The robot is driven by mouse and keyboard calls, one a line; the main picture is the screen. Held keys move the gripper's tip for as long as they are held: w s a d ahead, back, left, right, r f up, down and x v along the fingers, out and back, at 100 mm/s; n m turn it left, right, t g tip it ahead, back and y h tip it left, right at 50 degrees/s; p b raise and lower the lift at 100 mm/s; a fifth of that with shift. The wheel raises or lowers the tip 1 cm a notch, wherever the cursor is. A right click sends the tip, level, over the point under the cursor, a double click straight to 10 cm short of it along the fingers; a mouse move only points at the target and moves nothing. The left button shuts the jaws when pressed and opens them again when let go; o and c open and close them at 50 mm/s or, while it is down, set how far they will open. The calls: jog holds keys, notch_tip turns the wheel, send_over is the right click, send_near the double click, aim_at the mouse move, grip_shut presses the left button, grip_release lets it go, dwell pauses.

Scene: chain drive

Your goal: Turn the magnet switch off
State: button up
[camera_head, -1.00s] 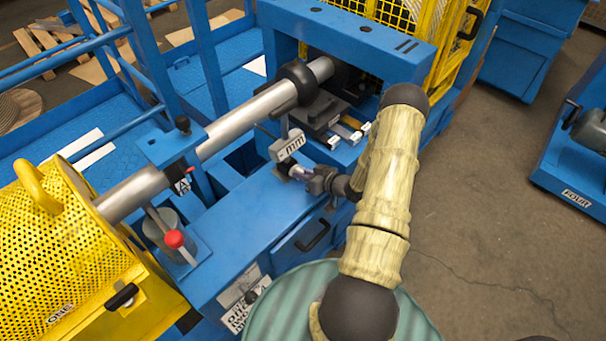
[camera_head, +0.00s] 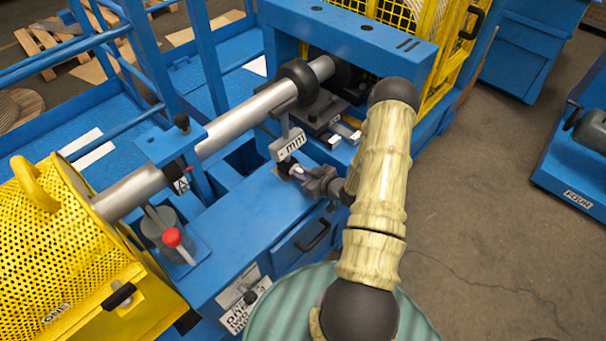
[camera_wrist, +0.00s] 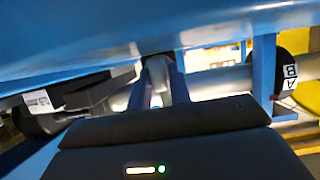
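A small gauge with a white "mm" label (camera_head: 288,146) stands on the blue machine beside the steel shaft (camera_head: 240,118). A small dark base (camera_head: 286,167) shows below it; I cannot make out a magnet switch on it. My gripper (camera_head: 299,172) is right at this base, coming from the right, and its fingertips cover part of it. In the wrist view, my two fingers (camera_wrist: 158,92) stand apart, with a grey rounded part (camera_wrist: 158,70) between or just beyond them. I cannot tell whether they press on it.
A red-knobbed lever (camera_head: 173,238) stands at the left on the blue machine bed (camera_head: 240,222). A yellow perforated guard (camera_head: 60,255) is at the far left, and a yellow cage (camera_head: 405,25) at the back. Free floor (camera_head: 490,200) lies to the right.

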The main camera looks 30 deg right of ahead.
jog(key=shift+o, duration=0.2)
jog(key=shift+d, duration=0.1)
jog(key=shift+s+r, duration=0.1)
jog(key=shift+s, duration=0.05)
jog(key=v, duration=1.7)
jog(key=shift+b, duration=0.35)
